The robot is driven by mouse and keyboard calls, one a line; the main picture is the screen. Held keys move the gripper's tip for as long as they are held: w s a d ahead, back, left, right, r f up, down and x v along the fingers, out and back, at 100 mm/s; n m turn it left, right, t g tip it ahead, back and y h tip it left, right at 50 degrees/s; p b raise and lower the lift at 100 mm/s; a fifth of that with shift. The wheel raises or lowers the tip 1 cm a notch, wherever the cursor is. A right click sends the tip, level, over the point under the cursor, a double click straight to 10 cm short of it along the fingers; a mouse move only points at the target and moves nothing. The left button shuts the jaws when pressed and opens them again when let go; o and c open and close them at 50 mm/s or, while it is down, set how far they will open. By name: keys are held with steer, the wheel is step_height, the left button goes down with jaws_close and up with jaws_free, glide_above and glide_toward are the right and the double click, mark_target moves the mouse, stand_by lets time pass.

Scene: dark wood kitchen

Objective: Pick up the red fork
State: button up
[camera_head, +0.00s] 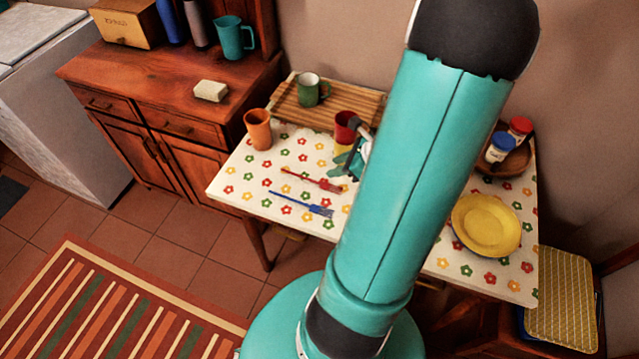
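The red fork (314,180) lies on the flowered tablecloth of the small table (228,189), its tines to the right. A blue fork (300,205) lies nearer the front edge, roughly parallel to it and apart from it. My teal arm crosses the middle of the view and hides part of the table. My gripper (347,158) shows only in part, left of the arm, over the table just above and right of the red fork's tines. Its fingers are small and partly hidden, so I cannot tell whether they are open or touching anything.
An orange cup (258,129), a red cup (345,127) and a green mug (308,90) on a wooden board (285,118) stand behind the forks. Yellow plates (486,226) and a wooden tray with jars (501,146) are at right. A wooden cabinet (190,130) stands at left.

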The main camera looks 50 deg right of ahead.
mark_target(304, 177)
steer(key=x, duration=1.2)
steer(key=shift+d+f, duration=0.1)
steer(key=shift+f, duration=0.15)
jaws_close()
